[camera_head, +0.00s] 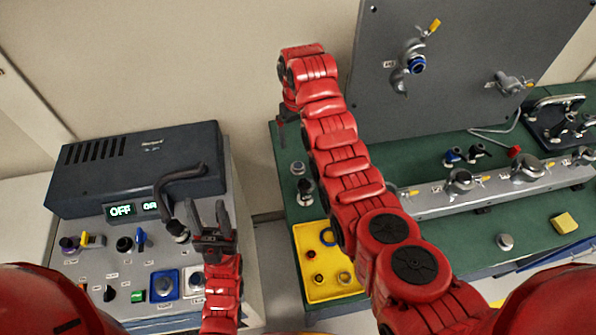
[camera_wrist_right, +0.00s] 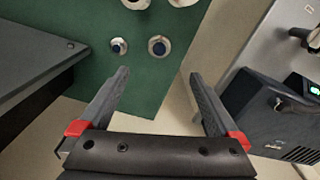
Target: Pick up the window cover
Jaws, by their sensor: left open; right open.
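I cannot tell for certain which piece is the window cover. Small round metal pieces with dark or blue centres stand on the green table (camera_head: 480,258); one is near its left edge (camera_head: 298,168). In the right wrist view two such pieces, left (camera_wrist_right: 118,47) and right (camera_wrist_right: 158,46), show just beyond my right gripper (camera_wrist_right: 158,74). That gripper is open and empty, its fingertips apart from them. In the head view it is mostly hidden behind my right arm. My left gripper (camera_head: 208,216) is open with nothing between its fingers, over the control console at the left.
The grey console (camera_head: 75,275) carries knobs, switches and a dark box (camera_head: 140,168) with a bent handle. A yellow tray (camera_head: 318,290) holds rings and a red knob. A grey upright panel (camera_head: 460,60) and a metal rail (camera_head: 440,205) with valves stand at the right.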

